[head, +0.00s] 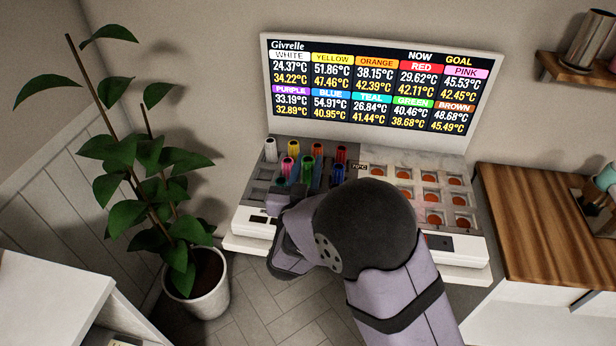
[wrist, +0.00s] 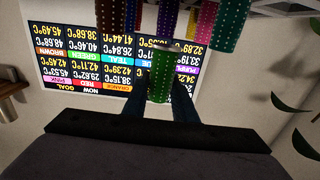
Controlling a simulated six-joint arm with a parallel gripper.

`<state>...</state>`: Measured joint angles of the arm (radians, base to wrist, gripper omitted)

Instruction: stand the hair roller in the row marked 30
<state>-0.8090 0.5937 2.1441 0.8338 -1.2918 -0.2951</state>
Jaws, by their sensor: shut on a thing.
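In the wrist view, my gripper (wrist: 159,101) is shut on a green hair roller (wrist: 161,75), which is dotted with pale bumps and sits between the two dark fingers. In the head view, my arm covers most of the gripper and the held roller cannot be told apart surely. The white roller station (head: 255,222) stands below the screen, with rollers in its left part and empty square sockets with orange-red centres (head: 404,173) in its right part. A small label (head: 358,166) seems to read 70°C. A mark 30 cannot be made out; my arm hides the station's front middle.
Several upright rollers stand close together, including white (head: 270,150), yellow (head: 294,147), red (head: 341,154) and pink (head: 287,166). A temperature screen (head: 380,85) rises behind. A potted plant (head: 195,285) is at left, a wooden counter (head: 535,225) at right.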

